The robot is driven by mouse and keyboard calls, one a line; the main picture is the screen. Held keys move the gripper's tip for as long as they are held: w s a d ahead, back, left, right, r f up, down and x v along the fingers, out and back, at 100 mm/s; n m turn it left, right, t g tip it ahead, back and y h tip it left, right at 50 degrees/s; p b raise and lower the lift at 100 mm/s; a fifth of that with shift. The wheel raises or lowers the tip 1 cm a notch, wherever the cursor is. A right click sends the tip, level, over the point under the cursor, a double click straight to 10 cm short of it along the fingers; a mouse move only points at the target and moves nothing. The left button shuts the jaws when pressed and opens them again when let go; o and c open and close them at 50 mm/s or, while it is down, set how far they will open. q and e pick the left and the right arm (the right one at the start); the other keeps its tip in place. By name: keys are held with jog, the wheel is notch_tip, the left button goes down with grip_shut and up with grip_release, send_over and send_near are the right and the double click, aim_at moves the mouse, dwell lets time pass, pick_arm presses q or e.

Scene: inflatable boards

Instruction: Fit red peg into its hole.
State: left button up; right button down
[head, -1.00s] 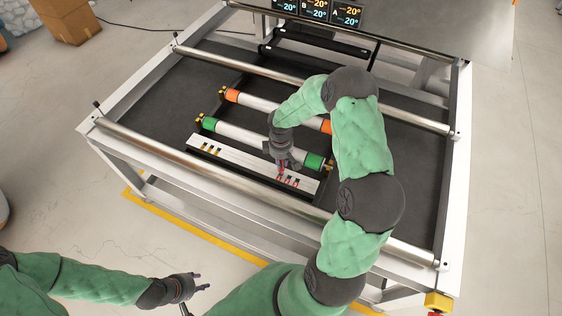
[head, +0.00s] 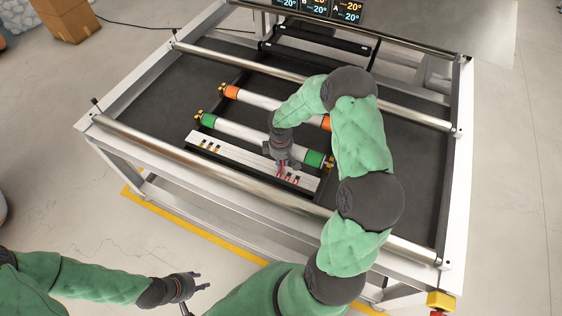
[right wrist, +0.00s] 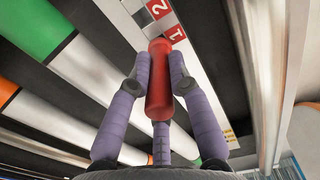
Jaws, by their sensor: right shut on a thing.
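The red peg (right wrist: 159,85) stands between the fingers of my right gripper (right wrist: 160,75) in the right wrist view, and the gripper is shut on it. The white board (head: 225,153) lies on the table with yellow-marked slots at its left end and red-marked ones at its right. In the head view my right gripper (head: 285,163) is over the red-marked end. In the right wrist view, red labels 2 and 1 (right wrist: 177,33) show on the board just beyond the peg's far end. Whether the peg touches a hole is hidden.
Rollers with green ends (head: 208,121) and orange ends (head: 232,92) lie behind the board. A metal rail (head: 200,173) runs along the table's front edge. A display panel (head: 318,8) stands at the back. Cardboard boxes (head: 68,20) are on the floor at far left.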

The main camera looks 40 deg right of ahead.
jog(key=shift+f+b, duration=0.4)
jog(key=shift+f, duration=0.2)
jog(key=c, duration=1.1)
grip_release()
jog(key=shift+o, duration=0.2)
jog(key=shift+r, duration=0.15)
notch_tip(320, 180, up, 12)
jog(key=shift+f, duration=0.1)
